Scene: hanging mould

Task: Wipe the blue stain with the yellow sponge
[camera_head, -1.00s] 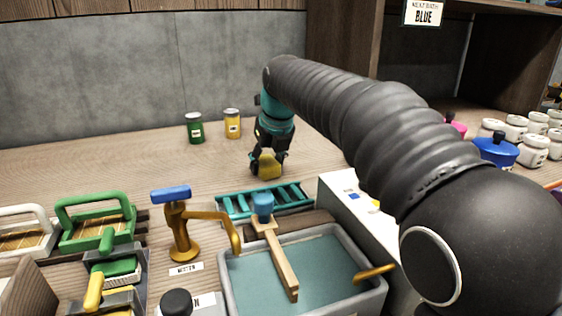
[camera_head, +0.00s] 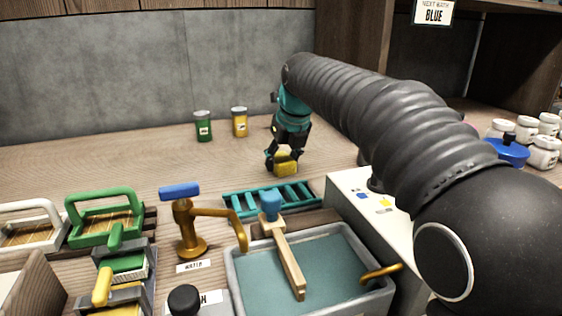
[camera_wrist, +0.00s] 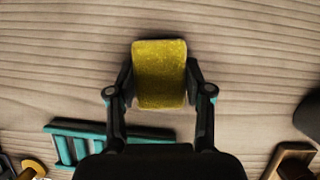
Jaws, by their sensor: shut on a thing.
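My gripper (camera_head: 285,160) is shut on the yellow sponge (camera_head: 287,168), which sits between its two fingers. In the wrist view the sponge (camera_wrist: 160,72) shows as a yellow block between the fingertips of my gripper (camera_wrist: 160,88). It is over the bare wood of the bench, behind the teal rack (camera_head: 270,200). I cannot tell whether the sponge touches the wood. A small blue patch (camera_head: 361,197) shows on top of the white box at the right of the basin, beside yellow patches; I cannot tell whether it is the stain.
A grey water basin (camera_head: 238,290) with a wooden-handled tool across it stands in front of the rack. A brass tap (camera_head: 187,230) is to its left. Green (camera_head: 203,126) and yellow (camera_head: 239,122) jars stand at the back. The white box (camera_head: 400,225) is at right.

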